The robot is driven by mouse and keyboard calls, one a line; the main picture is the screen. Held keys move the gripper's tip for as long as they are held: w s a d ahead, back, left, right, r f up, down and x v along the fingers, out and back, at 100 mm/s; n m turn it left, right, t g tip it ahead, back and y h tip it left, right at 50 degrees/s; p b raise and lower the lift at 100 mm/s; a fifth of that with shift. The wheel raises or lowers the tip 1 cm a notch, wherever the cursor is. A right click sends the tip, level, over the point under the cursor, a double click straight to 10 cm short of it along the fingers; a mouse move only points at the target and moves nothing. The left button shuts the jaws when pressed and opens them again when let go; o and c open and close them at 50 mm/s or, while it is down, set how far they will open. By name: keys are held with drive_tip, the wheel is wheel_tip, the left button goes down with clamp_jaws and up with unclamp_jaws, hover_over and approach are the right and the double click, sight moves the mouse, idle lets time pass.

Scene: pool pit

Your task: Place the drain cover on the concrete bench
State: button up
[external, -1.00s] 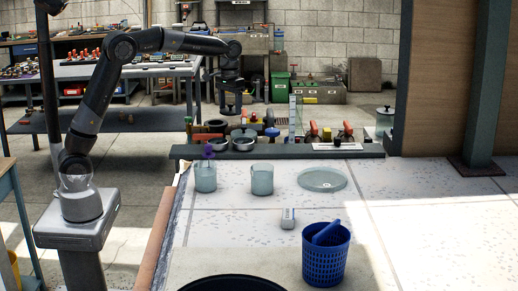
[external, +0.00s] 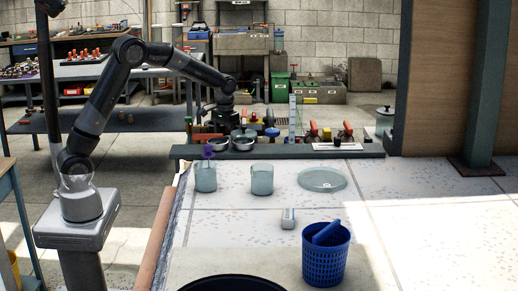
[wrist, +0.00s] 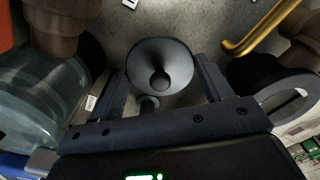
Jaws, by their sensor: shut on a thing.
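In the wrist view, a round grey disc with a dark knob (wrist: 176,57), which looks like the drain cover, sits between the fingers of my gripper (wrist: 163,88). The jaws are spread to about its width and closed on it. In the external view, my gripper (external: 224,117) points down just behind the dark ledge (external: 295,152), low among the bowls. The held disc is hard to make out there. No surface is clearly marked as the concrete bench; the pale speckled slab (external: 260,222) fills the foreground.
Metal bowls (external: 243,144) and red-handled tools (external: 346,133) crowd the ledge. The slab's right side is clear.

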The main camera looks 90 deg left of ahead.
drive_tip(key=shift+f, duration=2.15)
drive_tip(key=shift+f, duration=0.15)
drive_tip(key=o, duration=1.1)
